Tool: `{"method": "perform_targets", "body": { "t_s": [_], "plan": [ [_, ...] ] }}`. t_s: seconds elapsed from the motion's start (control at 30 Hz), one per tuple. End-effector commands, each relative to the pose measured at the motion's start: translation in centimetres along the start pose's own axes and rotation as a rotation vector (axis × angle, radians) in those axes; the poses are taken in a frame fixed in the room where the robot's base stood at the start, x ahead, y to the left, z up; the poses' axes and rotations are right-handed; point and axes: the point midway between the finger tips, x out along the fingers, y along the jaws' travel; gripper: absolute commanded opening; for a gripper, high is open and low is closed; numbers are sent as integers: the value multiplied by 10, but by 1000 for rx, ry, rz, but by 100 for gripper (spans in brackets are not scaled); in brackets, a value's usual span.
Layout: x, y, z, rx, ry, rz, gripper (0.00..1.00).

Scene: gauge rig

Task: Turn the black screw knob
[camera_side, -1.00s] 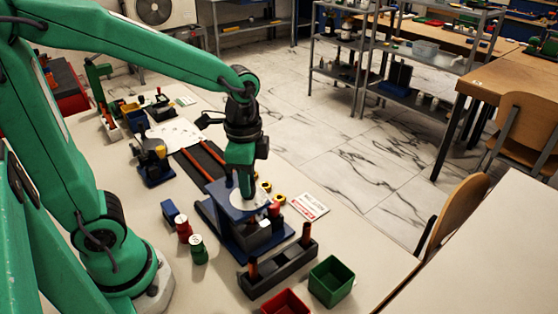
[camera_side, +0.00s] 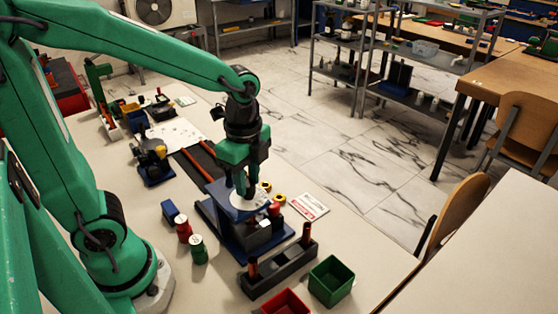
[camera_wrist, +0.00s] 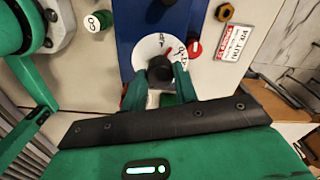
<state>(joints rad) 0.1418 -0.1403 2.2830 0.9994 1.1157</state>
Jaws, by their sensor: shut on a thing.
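The black screw knob (camera_wrist: 160,68) stands at the middle of a white round dial (camera_wrist: 148,47) on a blue gauge rig (camera_wrist: 128,28). My gripper (camera_wrist: 158,84) is shut on the knob, with one green finger on each side of it in the wrist view. In the side view my gripper (camera_side: 243,190) points down onto the dial (camera_side: 258,200) of the blue rig (camera_side: 262,244). The fingers hide the knob there.
A green GO cylinder (camera_side: 198,250) and a red cylinder (camera_side: 184,228) stand left of the rig. A rack (camera_side: 282,268) with orange-handled tools, a green bin (camera_side: 331,281) and a red bin (camera_side: 285,302) are in front. A sign (camera_side: 309,206) lies at right.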

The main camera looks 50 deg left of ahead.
Motion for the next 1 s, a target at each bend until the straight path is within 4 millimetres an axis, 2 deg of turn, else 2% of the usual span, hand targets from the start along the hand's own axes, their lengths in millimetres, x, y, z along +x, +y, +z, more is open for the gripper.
{"method": "perform_targets", "body": {
  "t_s": [1.0],
  "plan": [
    [-1, 0, 0, 966, 0, -1, 6]
  ]
}}
